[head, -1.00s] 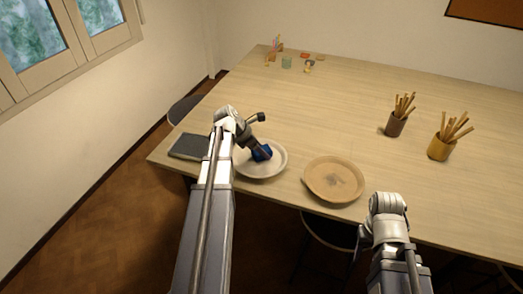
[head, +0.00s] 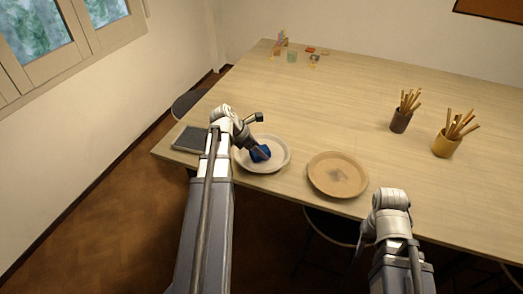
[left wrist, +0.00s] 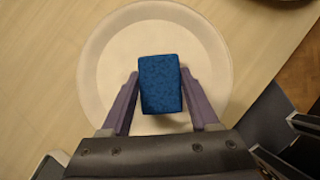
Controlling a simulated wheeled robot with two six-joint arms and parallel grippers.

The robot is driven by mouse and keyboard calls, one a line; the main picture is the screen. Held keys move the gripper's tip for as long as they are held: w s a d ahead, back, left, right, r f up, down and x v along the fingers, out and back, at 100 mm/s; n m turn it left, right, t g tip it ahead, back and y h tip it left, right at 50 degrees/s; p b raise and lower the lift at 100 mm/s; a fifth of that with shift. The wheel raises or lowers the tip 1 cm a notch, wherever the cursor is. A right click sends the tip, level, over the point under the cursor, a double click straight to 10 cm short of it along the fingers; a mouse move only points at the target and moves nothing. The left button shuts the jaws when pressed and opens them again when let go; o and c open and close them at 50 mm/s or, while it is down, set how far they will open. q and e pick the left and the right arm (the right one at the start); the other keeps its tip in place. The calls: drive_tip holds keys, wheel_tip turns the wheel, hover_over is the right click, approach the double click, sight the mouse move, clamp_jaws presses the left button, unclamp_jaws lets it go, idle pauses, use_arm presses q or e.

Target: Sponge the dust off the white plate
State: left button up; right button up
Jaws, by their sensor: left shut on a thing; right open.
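The white plate (head: 281,164) lies on the table near its front edge; in the left wrist view the white plate (left wrist: 103,75) shows from above as a pale disc with a slightly darker, wide rim. My left gripper (head: 257,150) is shut on a blue sponge (head: 262,154) over the plate's inner area. The sponge (left wrist: 160,83) sits between the two fingers in the left wrist view; I cannot tell whether it touches the plate. No clear dust shows on the plate. My right arm (head: 390,215) is at the lower right, and its fingertips are mostly hidden.
A tan plate (head: 337,174) with a darker patch lies right of the white plate. A dark pot (head: 400,121) and a yellow pot (head: 444,145) hold sticks. A dark slab (head: 190,139) lies at the left edge. Small coloured items stand far back. The table's middle is clear.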

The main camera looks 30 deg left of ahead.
use_arm(q)
drive_tip(key=shift+w+a+r, duration=0.1)
drive_tip(key=shift+w+a, duration=0.1)
drive_tip(key=shift+w, duration=0.75)
drive_tip(key=shift+w+a, duration=0.15)
drive_tip(key=shift+w, duration=0.8)
drive_tip(key=shift+s, duration=0.15)
drive_tip(key=shift+s+d+f, duration=0.1)
drive_tip(key=shift+s+d, duration=0.1)
drive_tip(key=shift+s, duration=0.7)
drive_tip(key=shift+s+d+f, duration=0.1)
drive_tip(key=shift+s+d, duration=0.05)
drive_tip(key=shift+s, duration=0.7)
drive_tip(key=shift+r, duration=0.1)
wheel_tip(320, 180, up, 6)
drive_tip(key=p, duration=0.6)
drive_tip(key=shift+w, duration=0.1)
